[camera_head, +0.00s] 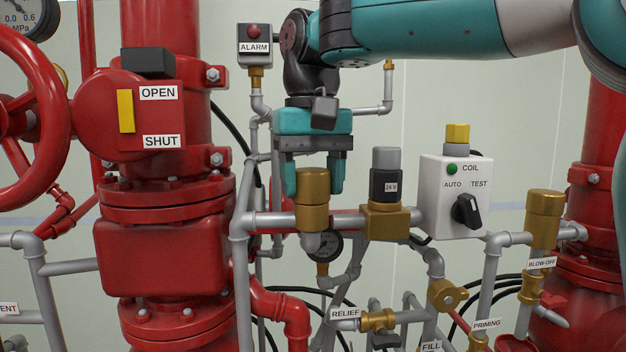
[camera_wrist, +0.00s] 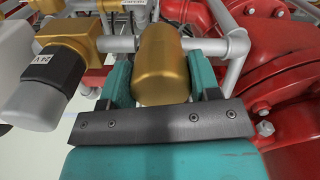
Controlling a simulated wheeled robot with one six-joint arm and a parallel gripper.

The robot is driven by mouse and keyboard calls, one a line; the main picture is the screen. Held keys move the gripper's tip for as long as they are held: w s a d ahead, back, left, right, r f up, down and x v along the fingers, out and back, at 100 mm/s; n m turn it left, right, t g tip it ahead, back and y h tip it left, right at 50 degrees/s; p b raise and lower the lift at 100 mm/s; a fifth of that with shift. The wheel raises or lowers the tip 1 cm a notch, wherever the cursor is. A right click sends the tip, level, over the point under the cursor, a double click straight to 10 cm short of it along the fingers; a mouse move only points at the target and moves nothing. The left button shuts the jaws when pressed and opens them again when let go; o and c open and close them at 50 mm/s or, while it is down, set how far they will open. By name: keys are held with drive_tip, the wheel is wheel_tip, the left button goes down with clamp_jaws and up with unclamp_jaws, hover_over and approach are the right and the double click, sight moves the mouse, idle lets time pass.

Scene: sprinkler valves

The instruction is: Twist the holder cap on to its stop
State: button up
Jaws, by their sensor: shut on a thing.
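The brass holder cap (camera_head: 313,186) sits upright on a brass body on the grey horizontal pipe, in the middle of the head view. My teal gripper (camera_head: 314,190) points straight down over it, with one finger on each side, shut on the cap. In the wrist view the rounded brass cap (camera_wrist: 163,65) lies between the two teal fingers (camera_wrist: 162,82). The head view does not clearly show the seam under the cap, and no turn mark on it is visible.
A black 24 V solenoid (camera_head: 386,184) on a brass block stands close to the right. Farther right are the white coil box (camera_head: 455,195) and a brass blow-off fitting (camera_head: 543,210). A large red valve (camera_head: 165,250) stands left. A gauge (camera_head: 325,245) hangs behind, below the pipe.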

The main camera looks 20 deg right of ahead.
sight(313, 170)
drive_tip(key=shift+r, duration=0.1)
drive_tip(key=m, duration=0.4)
drive_tip(key=shift+a+m, duration=0.1)
drive_tip(key=shift+m, duration=0.3)
drive_tip(key=o, duration=1.3)
drive_tip(key=shift+c, duration=0.2)
wheel_tip(313, 170, up, 17)
drive_tip(key=p, duration=1.7)
drive_tip(key=shift+r, duration=0.2)
drive_tip(key=shift+f, duration=0.1)
